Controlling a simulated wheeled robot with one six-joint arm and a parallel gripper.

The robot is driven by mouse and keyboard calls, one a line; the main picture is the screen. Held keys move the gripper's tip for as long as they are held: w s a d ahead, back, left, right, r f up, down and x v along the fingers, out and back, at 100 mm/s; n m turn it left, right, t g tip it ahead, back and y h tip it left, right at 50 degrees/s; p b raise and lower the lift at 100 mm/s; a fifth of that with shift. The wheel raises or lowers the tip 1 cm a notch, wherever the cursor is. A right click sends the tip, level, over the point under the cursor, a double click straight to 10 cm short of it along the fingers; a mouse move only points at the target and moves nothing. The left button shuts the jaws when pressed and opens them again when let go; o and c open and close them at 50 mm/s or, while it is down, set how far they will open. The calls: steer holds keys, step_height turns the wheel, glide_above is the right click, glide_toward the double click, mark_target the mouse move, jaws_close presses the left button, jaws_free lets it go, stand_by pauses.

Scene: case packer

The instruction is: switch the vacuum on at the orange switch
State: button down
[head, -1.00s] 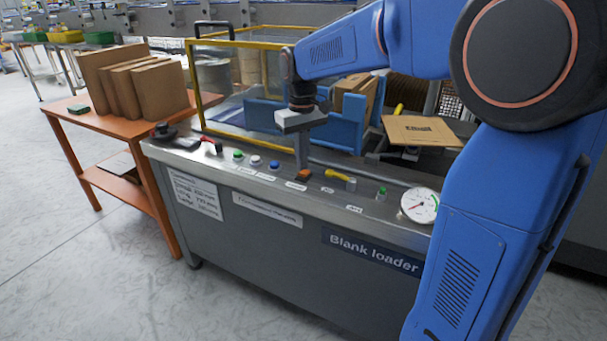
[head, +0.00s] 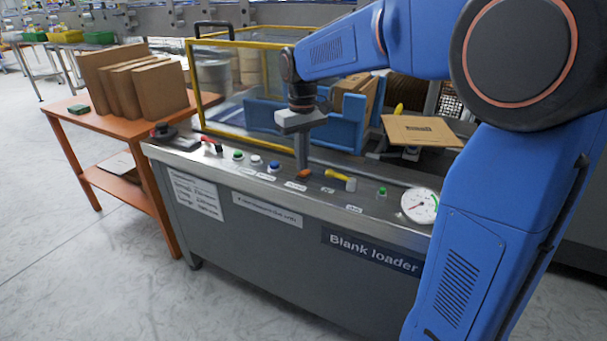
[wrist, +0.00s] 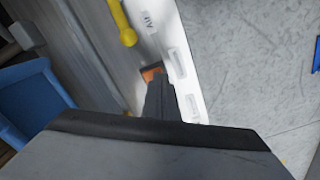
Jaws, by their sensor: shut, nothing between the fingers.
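The orange switch (head: 304,174) sits on the metal top of the blank loader's panel, between the blue button and the yellow lever. My gripper (head: 302,165) is shut and empty, pointing down with its fingertips at the switch. In the wrist view the fingers (wrist: 158,92) cover part of the orange switch (wrist: 152,73). I cannot tell whether the fingertips press on it or which way it is set. The gauge (head: 419,205) on the right has a red needle pointing to the lower left.
Beside the switch are a yellow lever (head: 341,178), a blue button (head: 274,167), a white button (head: 256,161) and a green button (head: 238,155). A yellow-framed guard (head: 196,85) and blue holders (head: 345,135) stand behind. An orange table (head: 75,112) with cartons is left.

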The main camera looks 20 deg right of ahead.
mark_target(303, 174)
steer(key=shift+f, duration=0.75)
stand_by(0.5)
steer(key=shift+r, duration=0.1)
step_height(303, 174, up, 7)
stand_by(0.9)
stand_by(0.3)
steer(key=s+d+f+m+t, duration=0.1)
steer(key=s+d+f, duration=0.1)
steer(key=s, duration=0.8)
steer(key=s+d+f+m+t, duration=0.1)
steer(key=s+f, duration=0.4)
steer(key=s, duration=0.5)
steer(key=s+d+f+m+t, duration=0.1)
steer(key=s+d+f+t, duration=0.1)
steer(key=s, duration=0.8)
steer(key=shift+d+f+t, duration=0.4)
steer(key=shift+d+f, duration=0.35)
steer(key=shift+d, duration=0.25)
